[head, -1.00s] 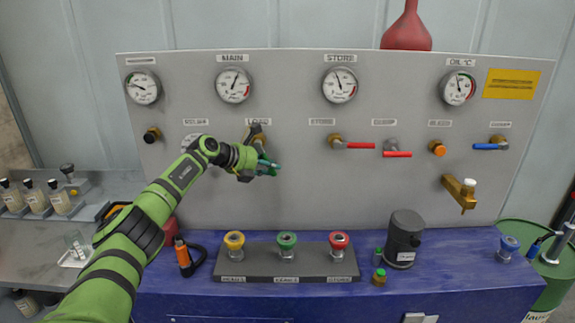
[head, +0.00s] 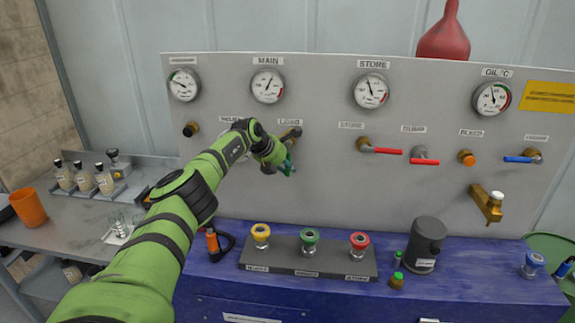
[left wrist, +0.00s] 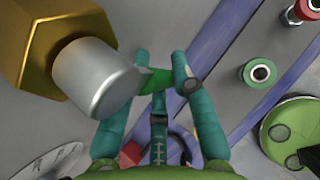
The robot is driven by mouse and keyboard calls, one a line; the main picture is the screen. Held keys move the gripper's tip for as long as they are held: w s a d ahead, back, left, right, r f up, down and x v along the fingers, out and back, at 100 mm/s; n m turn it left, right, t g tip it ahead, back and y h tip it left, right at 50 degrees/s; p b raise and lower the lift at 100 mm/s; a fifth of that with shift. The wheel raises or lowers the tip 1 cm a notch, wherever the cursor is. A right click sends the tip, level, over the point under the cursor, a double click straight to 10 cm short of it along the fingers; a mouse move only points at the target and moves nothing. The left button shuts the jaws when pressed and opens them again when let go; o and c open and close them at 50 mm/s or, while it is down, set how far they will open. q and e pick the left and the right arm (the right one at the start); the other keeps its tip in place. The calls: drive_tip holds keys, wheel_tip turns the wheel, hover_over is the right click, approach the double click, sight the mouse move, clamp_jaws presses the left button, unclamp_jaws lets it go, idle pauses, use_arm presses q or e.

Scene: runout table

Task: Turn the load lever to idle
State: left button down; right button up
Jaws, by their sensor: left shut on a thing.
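The load lever's brass and grey valve body (head: 291,134) sits on the panel under the LOAD label. In the left wrist view its brass hex (left wrist: 45,45) and grey stem (left wrist: 95,78) are large at the upper left, with the green handle (left wrist: 154,82) sticking out to the right. My left gripper (head: 289,169) is just below the valve body. Its teal fingers are shut on the green handle, one on each side. In the head view the gripper mostly hides the handle, which seems to hang downward. My right gripper is not in view.
Other valves sit to the right, including red levers (head: 382,150) and a blue lever (head: 519,159). Yellow, green (head: 310,237) and red knobs stand on a grey block below. A dark canister (head: 427,240) stands on the blue bench (head: 455,290). The panel between lever and knobs is clear.

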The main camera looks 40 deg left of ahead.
use_arm(q)
drive_tip(key=shift+s+f, duration=0.15)
drive_tip(key=shift+f, duration=0.15)
drive_tip(key=c, duration=1.3)
unclamp_jaws()
drive_tip(key=shift+r, duration=0.1)
drive_tip(key=shift+r, duration=0.1)
drive_tip(key=v, duration=1.1)
drive_tip(key=shift+s+r, duration=0.25)
drive_tip(key=shift+r, duration=0.05)
